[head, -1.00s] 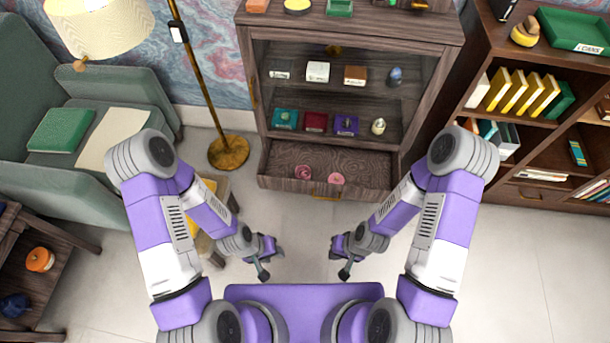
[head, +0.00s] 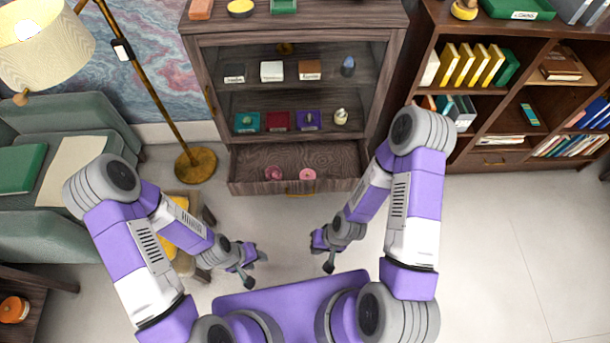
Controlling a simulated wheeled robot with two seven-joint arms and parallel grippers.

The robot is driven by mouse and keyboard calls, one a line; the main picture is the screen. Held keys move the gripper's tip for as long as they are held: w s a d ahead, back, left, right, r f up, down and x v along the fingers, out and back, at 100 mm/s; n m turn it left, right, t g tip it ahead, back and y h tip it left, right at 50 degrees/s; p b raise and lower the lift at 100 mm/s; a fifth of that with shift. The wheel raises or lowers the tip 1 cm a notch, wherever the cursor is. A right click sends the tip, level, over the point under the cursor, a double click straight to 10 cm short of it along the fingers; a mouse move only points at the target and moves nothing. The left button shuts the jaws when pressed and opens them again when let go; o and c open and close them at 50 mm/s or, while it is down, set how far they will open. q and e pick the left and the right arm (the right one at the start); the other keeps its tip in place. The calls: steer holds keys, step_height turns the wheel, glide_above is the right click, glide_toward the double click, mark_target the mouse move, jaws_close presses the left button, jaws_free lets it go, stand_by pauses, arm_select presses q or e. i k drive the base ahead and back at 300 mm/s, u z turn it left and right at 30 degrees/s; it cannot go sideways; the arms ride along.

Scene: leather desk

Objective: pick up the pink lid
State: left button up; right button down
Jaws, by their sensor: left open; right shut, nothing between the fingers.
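Two pink objects lie in the open bottom drawer (head: 325,158) of the display cabinet. One pink piece (head: 273,173) is on the left and looks like it has a raised part. The other pink piece (head: 308,174) is on the right and looks flatter and round. I cannot tell for sure which is the lid. My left gripper (head: 258,269) is open and empty, below and left of the drawer. My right gripper (head: 322,256) is shut and empty, below the drawer. Both are well apart from the pink pieces.
The cabinet's shelves hold small boxes, a white box (head: 272,71) among them, and a pale figurine (head: 341,116). A floor lamp base (head: 195,165) stands to the left. A bookcase (head: 510,108) stands to the right. Floor (head: 490,240) is clear at right.

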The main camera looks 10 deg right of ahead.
mark_target(306, 173)
steer(key=z, duration=0.1)
steer(key=k, duration=0.4)
steer(key=z, duration=0.55)
steer(key=i, duration=1.2)
steer(key=u, duration=1.3)
steer(key=i, duration=0.2)
steer(key=u, duration=0.1)
